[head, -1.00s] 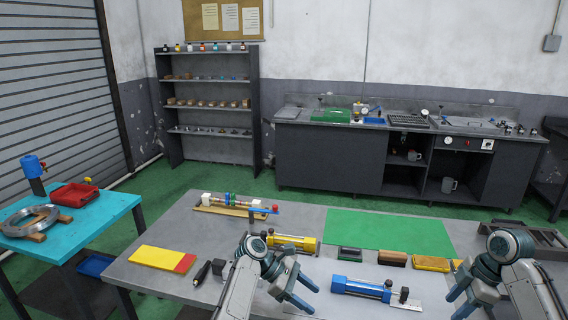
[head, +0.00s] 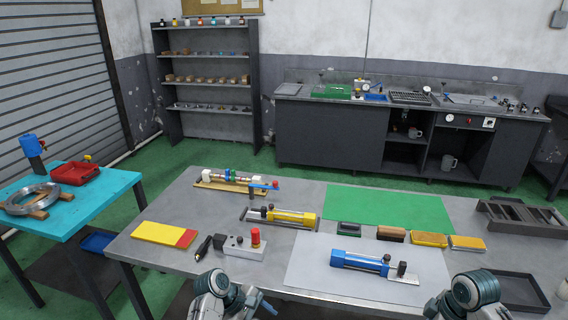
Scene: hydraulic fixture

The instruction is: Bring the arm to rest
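My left arm is at the bottom edge, in front of the table. Its gripper (head: 267,305) shows only in part, with a blue finger beside the round wrist joint. My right arm is at the bottom right edge. Only a small part of what seems to be its gripper (head: 433,308) shows left of the wrist joint. The frame edge cuts off both, so their opening is hidden. I see nothing held in either. The blue cylinder (head: 360,262) lies on the pale mat (head: 310,270), apart from both grippers.
On the grey table are a yellow cylinder (head: 285,217), a valve block with a red knob (head: 240,246), a yellow-red pad (head: 163,234), several small blocks (head: 428,239) and a green mat (head: 380,205). A dark tray (head: 515,290) lies at right. A turquoise table (head: 95,207) stands left.

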